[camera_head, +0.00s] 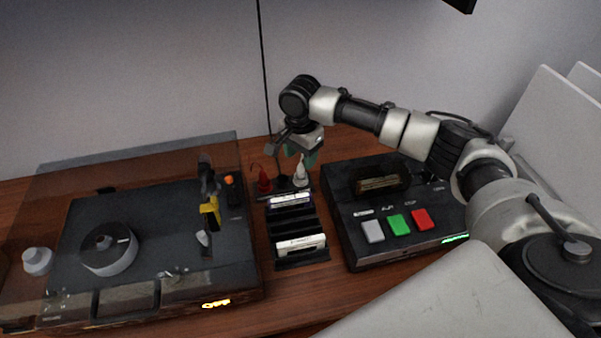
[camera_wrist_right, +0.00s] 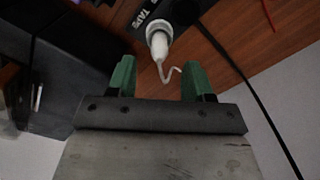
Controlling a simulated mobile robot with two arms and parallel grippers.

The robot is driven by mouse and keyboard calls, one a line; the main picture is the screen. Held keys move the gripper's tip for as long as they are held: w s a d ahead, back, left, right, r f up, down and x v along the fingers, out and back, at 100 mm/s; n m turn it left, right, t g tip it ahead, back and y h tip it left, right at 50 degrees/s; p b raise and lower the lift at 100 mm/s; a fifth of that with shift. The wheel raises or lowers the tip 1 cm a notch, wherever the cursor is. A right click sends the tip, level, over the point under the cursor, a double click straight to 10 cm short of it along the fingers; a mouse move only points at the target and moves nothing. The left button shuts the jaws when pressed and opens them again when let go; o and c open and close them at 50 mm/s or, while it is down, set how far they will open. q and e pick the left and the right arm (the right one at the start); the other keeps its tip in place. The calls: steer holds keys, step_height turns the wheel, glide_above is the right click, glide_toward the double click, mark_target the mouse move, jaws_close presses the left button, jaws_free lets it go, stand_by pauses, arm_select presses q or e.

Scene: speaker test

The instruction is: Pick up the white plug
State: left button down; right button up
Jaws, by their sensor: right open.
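The white plug (camera_head: 301,176) stands upright in a dark holder behind the rack, with a red plug (camera_head: 264,182) to its left. In the right wrist view the white plug (camera_wrist_right: 159,38) has a thin, bent white wire, whose end lies between my green fingertips. My right gripper (camera_head: 300,152) is above the white plug, pointing down. Its fingers are apart in the right wrist view (camera_wrist_right: 159,78), with the plug's body beyond their tips and nothing gripped. My left gripper is not in view.
A black rack (camera_head: 302,264) with several slots is in front of the plugs. A black box (camera_head: 347,225) with white, green and red buttons stands right. A testing machine (camera_head: 160,215) under a clear cover stands left. A black cable (camera_head: 264,75) hangs before the wall.

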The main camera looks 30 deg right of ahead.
mark_target(301, 167)
step_height(301, 167, down, 4)
steer(key=shift+r, duration=0.1)
steer(key=shift+f, duration=0.5)
steer(key=shift+c, duration=1.1)
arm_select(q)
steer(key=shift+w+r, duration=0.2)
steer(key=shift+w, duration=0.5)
arm_select(e)
jaws_close()
